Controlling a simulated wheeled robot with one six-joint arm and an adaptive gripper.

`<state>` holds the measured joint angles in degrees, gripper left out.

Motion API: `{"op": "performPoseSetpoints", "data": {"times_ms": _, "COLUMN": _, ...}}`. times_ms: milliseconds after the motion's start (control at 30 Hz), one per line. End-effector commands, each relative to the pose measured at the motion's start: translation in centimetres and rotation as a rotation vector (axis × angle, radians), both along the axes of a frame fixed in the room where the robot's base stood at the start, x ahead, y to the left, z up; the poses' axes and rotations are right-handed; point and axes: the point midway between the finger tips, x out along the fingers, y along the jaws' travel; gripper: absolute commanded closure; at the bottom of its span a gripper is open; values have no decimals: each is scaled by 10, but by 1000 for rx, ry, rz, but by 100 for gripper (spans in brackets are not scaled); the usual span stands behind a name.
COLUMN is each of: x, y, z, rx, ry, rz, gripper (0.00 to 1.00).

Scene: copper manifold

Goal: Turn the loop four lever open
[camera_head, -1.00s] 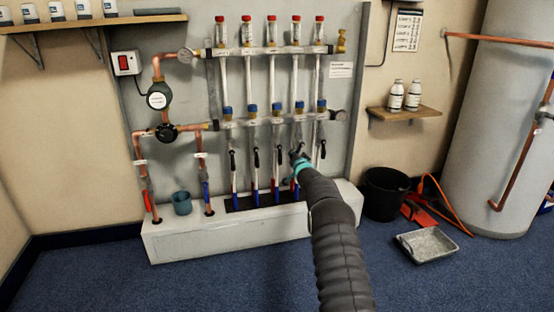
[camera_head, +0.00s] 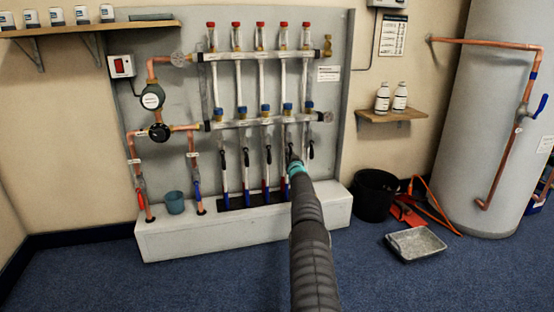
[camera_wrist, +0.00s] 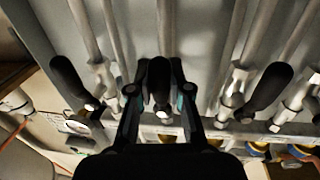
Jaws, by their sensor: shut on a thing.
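The loop four lever is the black one (camera_wrist: 160,82), fourth from the left in the head view's row of small levers under the lower manifold bar (camera_head: 262,122). My gripper (camera_head: 291,165) reaches it from the front and hides most of it there. In the wrist view my gripper (camera_wrist: 160,92) is shut on this lever, with one finger on each side. The lever lies roughly in line with its pipe. The neighbouring black levers, one at left (camera_wrist: 75,84) and one at right (camera_wrist: 268,88), stand clear of the fingers.
A white plinth (camera_head: 165,240) runs below the manifold, with a blue-green cup (camera_head: 174,203) on it. A black bucket (camera_head: 375,196), an orange-red tool (camera_head: 408,212) and a grey tray (camera_head: 416,245) are on the floor at right. The blue carpet at front left is clear.

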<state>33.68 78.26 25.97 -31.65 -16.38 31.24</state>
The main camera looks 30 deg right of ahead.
Motion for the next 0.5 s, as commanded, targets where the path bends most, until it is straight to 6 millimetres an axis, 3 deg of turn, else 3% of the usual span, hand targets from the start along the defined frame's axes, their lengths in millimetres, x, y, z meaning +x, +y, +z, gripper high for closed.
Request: {"op": "performPoseSetpoints", "data": {"times_ms": 500, "x": -6, "y": -12, "z": 3, "rx": -38, "ry": 8, "rz": -10, "gripper": 100}}
